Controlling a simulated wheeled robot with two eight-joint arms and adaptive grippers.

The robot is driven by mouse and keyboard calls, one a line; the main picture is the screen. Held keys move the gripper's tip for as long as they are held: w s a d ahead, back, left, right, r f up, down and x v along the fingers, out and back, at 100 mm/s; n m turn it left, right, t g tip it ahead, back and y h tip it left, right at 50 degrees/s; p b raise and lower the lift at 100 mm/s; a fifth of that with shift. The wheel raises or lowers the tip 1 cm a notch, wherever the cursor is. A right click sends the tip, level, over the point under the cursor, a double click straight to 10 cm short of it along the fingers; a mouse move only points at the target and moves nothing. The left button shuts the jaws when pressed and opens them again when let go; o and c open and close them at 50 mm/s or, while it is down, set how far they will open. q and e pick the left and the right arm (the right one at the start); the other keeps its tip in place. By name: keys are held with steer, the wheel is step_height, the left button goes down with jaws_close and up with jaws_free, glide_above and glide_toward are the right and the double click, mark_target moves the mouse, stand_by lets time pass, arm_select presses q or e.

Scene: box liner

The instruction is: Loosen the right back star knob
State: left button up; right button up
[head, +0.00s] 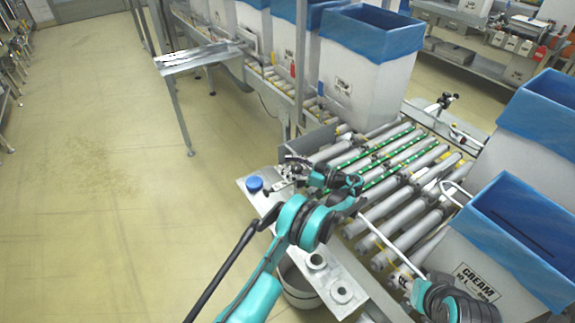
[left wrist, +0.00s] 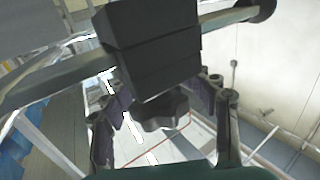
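A black star knob (left wrist: 165,112) hangs under a black clamp block (left wrist: 150,45) in the left wrist view. My left gripper (left wrist: 168,98) has one finger on each side of the knob, with gaps visible, and looks open. In the head view my left gripper (head: 297,170) is at the near-left edge of the roller conveyor, where it hides the knob. Another dark knob and clamp (head: 445,100) stand on the conveyor's far side. My right arm shows at the lower right; its gripper (head: 403,280) is mostly hidden beside a carton, and its fingers cannot be made out.
The roller conveyor (head: 388,207) carries metal guide rods. A blue-lined carton (head: 350,82) stands at its far end, and a CREAM carton (head: 478,268) stands at the right. A blue button (head: 254,184) is close left of my left gripper. The floor at left is clear.

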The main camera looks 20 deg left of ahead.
arm_select(q)
step_height(320, 180, up, 10)
stand_by(0.7)
steer(key=shift+o, duration=0.2)
